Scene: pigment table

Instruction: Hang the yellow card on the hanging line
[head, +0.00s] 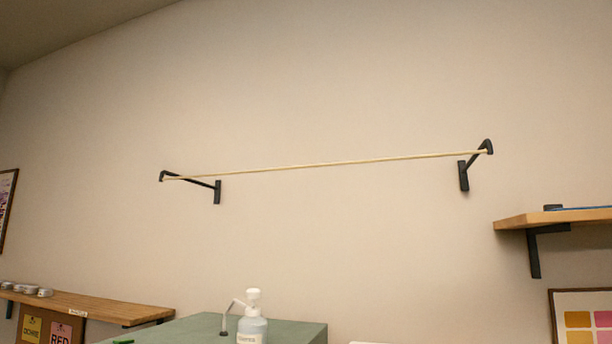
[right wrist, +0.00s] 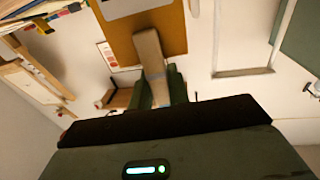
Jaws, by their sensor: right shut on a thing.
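The hanging line (head: 325,164) is a pale cord stretched between two black wall brackets in the head view, slanting slightly up to the right, with nothing on it. In the right wrist view, the yellow card (right wrist: 168,30) appears as an ochre panel at the top centre, with a pale patch on it cut by the frame edge. A pale wooden peg-like piece (right wrist: 149,50) overlaps its lower edge. My right gripper (right wrist: 160,92) is shut on this piece, with its green fingers on both sides. Neither gripper shows in the head view.
A white pump bottle (head: 252,328) stands on a green-topped surface (head: 185,332) below the line. A wooden shelf (head: 90,304) is at lower left, with OCHRE and RED labels under it. Another shelf (head: 560,217) juts out at right. The wall around the line is clear.

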